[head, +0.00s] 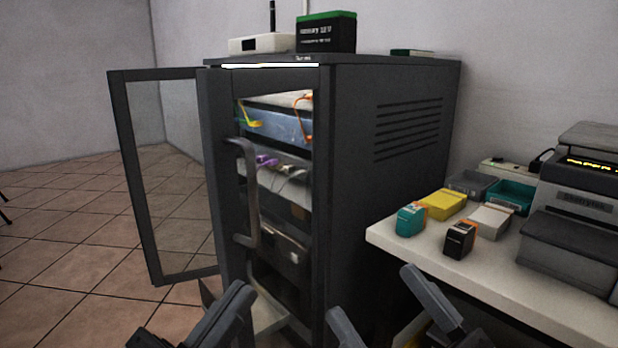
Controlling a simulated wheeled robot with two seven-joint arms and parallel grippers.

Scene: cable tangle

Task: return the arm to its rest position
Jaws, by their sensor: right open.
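My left gripper (190,314) is at the bottom of the head view, in front of the rack cabinet (390,190). Its two fingers stand apart with nothing seen between them. My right gripper (374,292) is at the bottom centre, in front of the cabinet's right side and left of the table. Its fingers are spread and empty. Both wrists are cut off by the lower edge. The cabinet holds a blue unit (272,124) with a yellow cable (250,121) and an orange cable (303,108). Purple plugs (266,161) show on the shelf below.
The framed cabinet door (131,180) stands open to the left. A white table (400,246) on the right bears small boxes, trays (512,193) and a printer (575,205). A router (262,44) and a green-topped box (327,33) sit on the cabinet. Tiled floor lies open at left.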

